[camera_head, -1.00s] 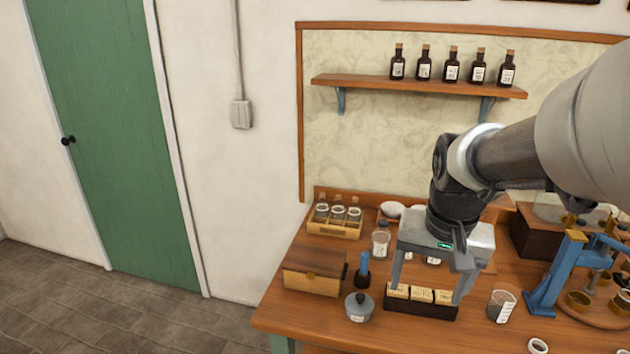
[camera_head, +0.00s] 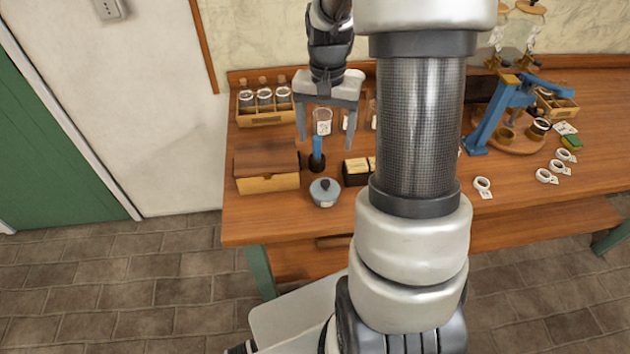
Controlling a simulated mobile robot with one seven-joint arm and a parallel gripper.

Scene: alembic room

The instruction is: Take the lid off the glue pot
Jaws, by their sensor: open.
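A small grey-blue pot (camera_head: 325,196) with a dark knobbed lid (camera_head: 325,184) stands near the table's front edge, left of centre; it looks like the glue pot, and the lid sits on it. My gripper (camera_head: 325,145) is open and empty, its two fingers pointing down. In the picture it is above and behind the pot, apart from it, with a glass beaker (camera_head: 322,122) showing between its fingers. My arm hides part of the table to the right.
A blue-handled tool in a dark holder (camera_head: 317,160) stands just behind the pot. A wooden box (camera_head: 266,170) is to the left, a dark tray of small blocks (camera_head: 356,170) to the right. A blue press (camera_head: 495,115) stands farther right. Bare table (camera_head: 280,222) lies in front.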

